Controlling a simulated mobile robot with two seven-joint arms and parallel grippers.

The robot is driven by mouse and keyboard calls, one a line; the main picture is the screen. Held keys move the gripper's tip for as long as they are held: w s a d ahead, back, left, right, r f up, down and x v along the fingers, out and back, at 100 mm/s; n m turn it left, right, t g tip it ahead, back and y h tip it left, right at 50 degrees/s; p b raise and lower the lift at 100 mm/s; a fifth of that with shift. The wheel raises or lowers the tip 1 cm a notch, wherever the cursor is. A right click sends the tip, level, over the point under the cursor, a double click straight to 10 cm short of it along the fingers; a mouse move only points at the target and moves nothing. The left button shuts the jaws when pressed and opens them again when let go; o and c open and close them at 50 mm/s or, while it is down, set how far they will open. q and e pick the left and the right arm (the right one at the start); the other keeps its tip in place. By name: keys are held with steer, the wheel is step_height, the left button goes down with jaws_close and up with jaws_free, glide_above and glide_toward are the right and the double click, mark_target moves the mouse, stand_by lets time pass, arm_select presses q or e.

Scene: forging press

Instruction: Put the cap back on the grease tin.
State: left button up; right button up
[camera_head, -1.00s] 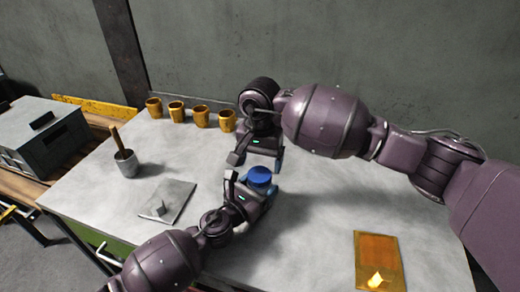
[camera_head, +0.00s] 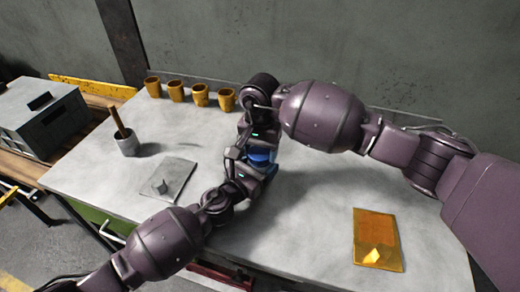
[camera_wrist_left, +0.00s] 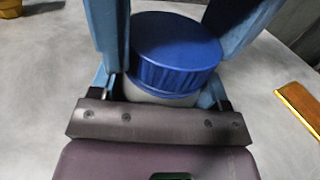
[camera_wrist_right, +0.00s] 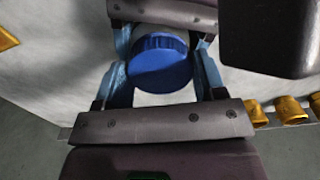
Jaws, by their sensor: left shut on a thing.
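The grease tin (camera_wrist_left: 155,97) has a pale grey body, mostly hidden under its blue ribbed cap (camera_wrist_left: 175,52). The cap sits over the tin's top; I cannot tell whether it is fully seated. The cap also shows in the head view (camera_head: 262,155) and the right wrist view (camera_wrist_right: 160,62). My left gripper (camera_head: 258,168) is shut on the tin and holds it above the table. My right gripper (camera_wrist_right: 160,78) faces it from the far side, its fingers apart on either side of the cap. Whether they touch the cap is hard to see.
Several orange cups (camera_head: 200,95) stand along the table's back edge. A grey pot with a wooden handle (camera_head: 126,142) and a grey plate (camera_head: 168,180) lie left. An orange tray (camera_head: 370,235) lies front right. The table (camera_head: 310,215) is clear between.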

steer(key=shift+d, duration=0.1)
steer(key=shift+c, duration=0.8)
steer(key=m, duration=1.2)
steer(key=shift+f, duration=0.1)
steer(key=m, duration=1.9)
steer(key=o, duration=1)
